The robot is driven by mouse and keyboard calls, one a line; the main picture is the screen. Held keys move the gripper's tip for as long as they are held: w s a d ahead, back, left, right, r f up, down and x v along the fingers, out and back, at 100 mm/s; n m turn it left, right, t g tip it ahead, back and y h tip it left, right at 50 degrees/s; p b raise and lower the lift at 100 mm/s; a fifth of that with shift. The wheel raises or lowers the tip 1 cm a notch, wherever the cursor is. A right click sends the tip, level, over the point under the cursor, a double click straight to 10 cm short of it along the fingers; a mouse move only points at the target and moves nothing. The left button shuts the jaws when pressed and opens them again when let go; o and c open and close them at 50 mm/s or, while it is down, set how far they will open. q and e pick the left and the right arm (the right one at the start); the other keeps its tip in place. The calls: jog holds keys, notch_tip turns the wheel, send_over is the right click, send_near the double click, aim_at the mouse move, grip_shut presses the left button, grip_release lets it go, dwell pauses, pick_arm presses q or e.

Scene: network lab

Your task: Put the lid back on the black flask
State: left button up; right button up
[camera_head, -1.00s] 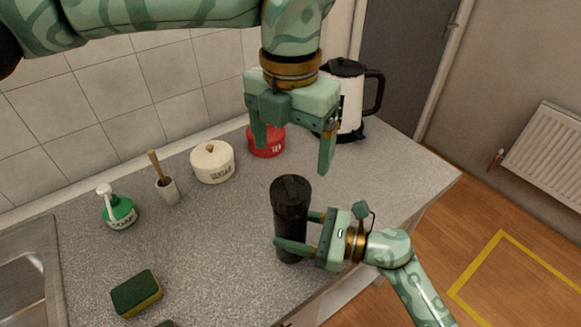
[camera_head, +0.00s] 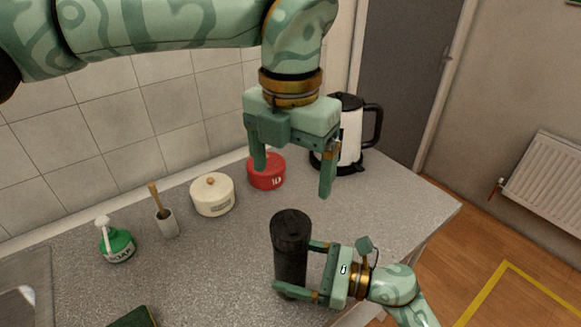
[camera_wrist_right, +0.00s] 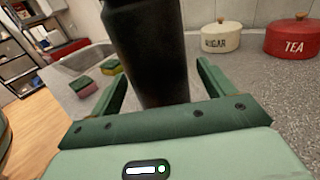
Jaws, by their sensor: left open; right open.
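The black flask (camera_head: 291,257) stands upright on the counter in the head view. A dark round lid (camera_head: 290,224) appears to sit on its top; the seam is too dark to make out. My left gripper (camera_head: 293,180) is open and empty, fingers pointing down, above the flask and apart from it. My right gripper (camera_head: 297,268) is open, with its fingers on either side of the flask's lower body. The right wrist view shows the flask (camera_wrist_right: 150,55) between the open fingers of the right gripper (camera_wrist_right: 160,80); its top is out of frame there.
Behind the flask stand a sugar pot (camera_head: 212,197), a red tea pot (camera_head: 267,172) and a kettle (camera_head: 350,138). A soap bottle (camera_head: 117,244), a brush holder (camera_head: 167,223) and a sponge (camera_head: 135,318) are at left. The counter (camera_head: 220,270) left of the flask is clear.

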pick_arm(q)
notch_tip(320, 180, down, 2)
jog(key=shift+w+f+b, duration=0.15)
jog(key=shift+f+b, duration=0.1)
jog(key=shift+b, duration=0.75)
pick_arm(e)
jog(key=v, duration=1.6)
